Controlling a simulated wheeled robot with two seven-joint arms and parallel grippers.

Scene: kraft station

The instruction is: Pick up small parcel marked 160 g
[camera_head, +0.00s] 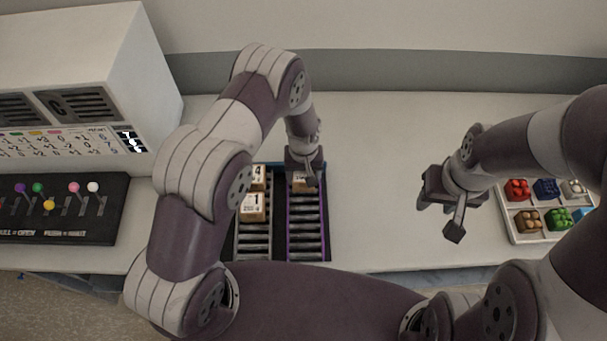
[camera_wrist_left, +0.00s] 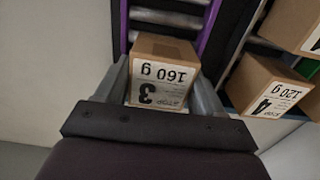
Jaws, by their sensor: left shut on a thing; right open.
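The small brown parcel marked 160 g (camera_wrist_left: 162,72) has a white label with a large 3, upside down in the left wrist view. My left gripper (camera_wrist_left: 165,85) is shut on it, with one grey finger on each side. In the head view my left gripper (camera_head: 305,172) is over the far end of the purple-edged roller lane (camera_head: 307,225), and the parcel (camera_head: 299,187) is mostly hidden beneath it. My right gripper (camera_head: 447,205) is open and empty above the bare table to the right of the lanes.
A parcel marked 4, 120 g (camera_wrist_left: 268,88) and a parcel marked 1 (camera_head: 252,207) stand in the neighbouring lane. A lever panel (camera_head: 62,222) and white cabinet (camera_head: 80,80) are at left. A divided tray (camera_head: 520,229) of coloured items is at right. Table between is clear.

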